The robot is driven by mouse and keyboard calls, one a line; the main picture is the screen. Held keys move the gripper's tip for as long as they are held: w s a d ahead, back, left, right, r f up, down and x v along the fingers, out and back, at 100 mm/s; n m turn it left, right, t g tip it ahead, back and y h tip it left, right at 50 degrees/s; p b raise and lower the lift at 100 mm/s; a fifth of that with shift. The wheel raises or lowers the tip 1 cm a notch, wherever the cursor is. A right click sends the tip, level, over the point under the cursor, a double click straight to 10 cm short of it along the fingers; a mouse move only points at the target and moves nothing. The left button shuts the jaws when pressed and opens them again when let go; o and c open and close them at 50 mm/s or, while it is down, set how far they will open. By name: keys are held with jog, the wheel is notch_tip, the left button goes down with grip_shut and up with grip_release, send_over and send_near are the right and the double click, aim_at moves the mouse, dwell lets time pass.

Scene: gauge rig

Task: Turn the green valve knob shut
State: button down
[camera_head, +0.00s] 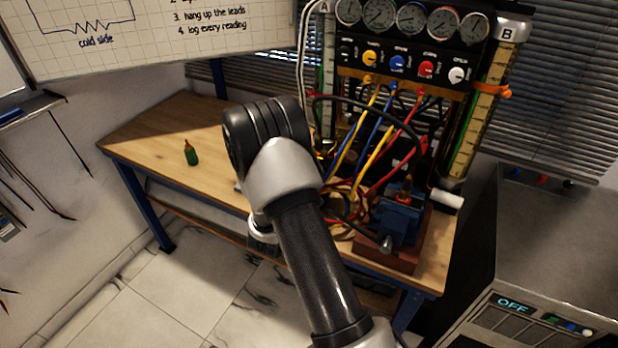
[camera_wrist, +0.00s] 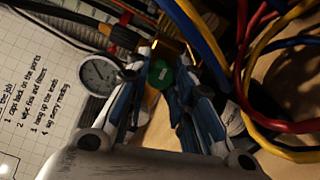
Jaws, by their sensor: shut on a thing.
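The green valve knob (camera_wrist: 160,74) shows in the wrist view between the two blue-and-white fingers of my gripper (camera_wrist: 164,68). The fingers are closed on its sides, and a small pale mark shows on its face. Part of the knob is hidden by the fingers. In the head view my own arm hides both the knob and the gripper. I cannot tell from these frames how far the knob is turned.
A gauge panel (camera_head: 410,50) stands at the back of the bench (camera_head: 150,125), with red, blue and yellow cables (camera_head: 377,130) hanging before it. A blue vice (camera_head: 398,222) sits front right. A small green bottle (camera_head: 191,154) stands left, with clear wood around it.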

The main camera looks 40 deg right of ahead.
jog(key=shift+f+m+b, duration=0.1)
jog(key=shift+m+b, duration=0.3)
jog(key=shift+m, duration=0.2)
jog(key=c, duration=1.4)
grip_release()
jog(key=shift+o, duration=0.2)
jog(key=v, duration=1.2)
